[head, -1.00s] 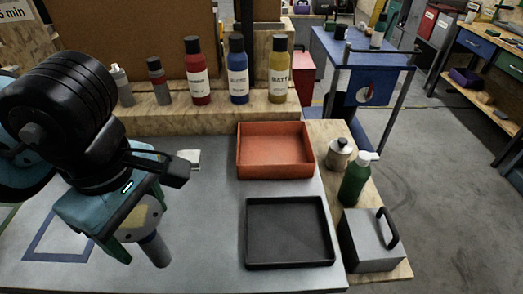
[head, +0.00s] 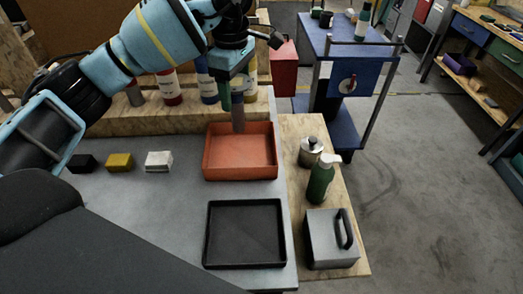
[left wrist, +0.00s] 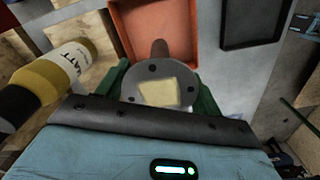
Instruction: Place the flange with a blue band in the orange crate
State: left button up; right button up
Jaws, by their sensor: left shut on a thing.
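The orange crate (head: 240,172) stands open on the grey table, and it also shows in the left wrist view (left wrist: 130,20). My left gripper (head: 232,92) is at the crate's far side, shut on a flange. In the left wrist view, the flange (left wrist: 133,93) is a grey disc with bolt holes and a pale yellow patch, gripped between the green fingers. Its shaft (head: 238,118) points down, its lower end just over the crate's far wall. I cannot make out a blue band. My right gripper is out of view.
A black tray (head: 245,262) lies in front of the crate. Bottles stand behind it, including a yellow one (left wrist: 72,72) close by my left gripper. Small black, yellow (head: 119,162) and white (head: 158,161) blocks lie left. A green bottle (head: 320,180) and a metal box (head: 326,240) stand right.

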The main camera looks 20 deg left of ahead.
aim_at(239, 124)
pick_arm(q)
jog(key=shift+w, duration=0.15)
jog(key=shift+f, duration=5.15)
jog(key=o, duration=1.1)
notch_tip(239, 124, up, 12)
jog(key=shift+r, duration=0.2)
